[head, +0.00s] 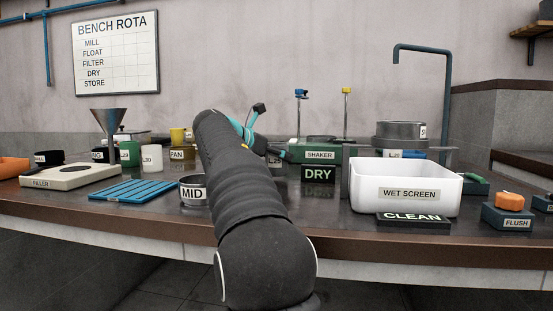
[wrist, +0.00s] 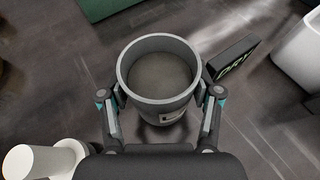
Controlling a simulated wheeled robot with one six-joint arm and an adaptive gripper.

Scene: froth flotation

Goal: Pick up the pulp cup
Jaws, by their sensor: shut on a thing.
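The pulp cup (wrist: 160,104) is a round grey cup with a thick pale rim, seen from above in the wrist view. Grey-brown matter shows inside it, and part of a label shows on its near wall. My gripper (wrist: 161,94) is shut on the cup, with one finger on its left side and one on its right. The cup looks about upright. I cannot tell whether its base touches the bench. In the head view my arm hides most of the gripper and the cup.
The DRY sign (head: 318,174) stands just right of the cup. The green shaker (head: 320,155) is behind. The white wet screen tub (head: 405,180) is to the right. The MID pan (head: 192,190) and blue rack (head: 138,190) are left. A white object (wrist: 30,160) is near my gripper.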

